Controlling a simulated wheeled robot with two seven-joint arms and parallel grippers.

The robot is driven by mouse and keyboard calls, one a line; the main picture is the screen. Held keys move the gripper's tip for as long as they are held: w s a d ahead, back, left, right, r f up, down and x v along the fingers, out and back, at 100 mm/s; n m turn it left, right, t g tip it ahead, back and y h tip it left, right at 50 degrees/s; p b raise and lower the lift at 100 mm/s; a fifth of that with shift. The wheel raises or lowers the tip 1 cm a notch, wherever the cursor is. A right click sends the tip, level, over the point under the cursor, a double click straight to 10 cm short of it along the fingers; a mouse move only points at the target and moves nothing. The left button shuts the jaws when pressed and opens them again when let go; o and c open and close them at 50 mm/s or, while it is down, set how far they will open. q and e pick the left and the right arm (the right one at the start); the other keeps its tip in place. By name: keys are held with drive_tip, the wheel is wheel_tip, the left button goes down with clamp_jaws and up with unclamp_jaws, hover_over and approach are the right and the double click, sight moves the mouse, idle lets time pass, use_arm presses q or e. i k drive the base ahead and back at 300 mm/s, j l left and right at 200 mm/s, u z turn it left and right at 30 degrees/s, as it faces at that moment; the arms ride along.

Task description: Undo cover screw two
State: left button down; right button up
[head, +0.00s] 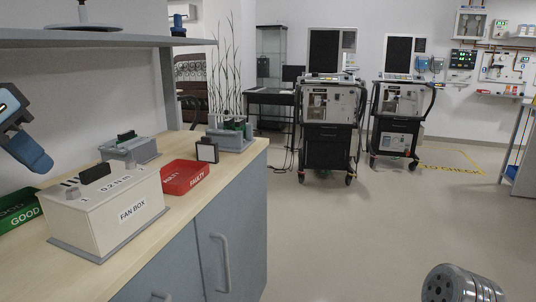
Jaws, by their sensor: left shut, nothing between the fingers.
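The white fan box (125,213), labelled "FAN BOX", stands on the wooden bench at the left. Its top carries a dark block (95,173), a small grey block, short dark bars and printed digits. The individual cover screws are too small to tell apart. My left gripper (42,164) is shut and empty. In the picture it shows above and left of the box, apart from it. My right gripper is out of view; only a metallic part of my own body shows at the bottom right.
A red "FAULTY" tray (187,177) lies right of the box, and a green "GOOD" tray (18,212) left of it. A shelf (90,40) overhangs the bench. Two ventilators (330,105) on carts stand across open floor.

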sight(130, 164)
drive_tip(key=k+l, duration=0.35)
drive_tip(key=l, duration=0.15)
drive_tip(key=k+l, duration=0.35)
drive_tip(key=l, duration=0.2)
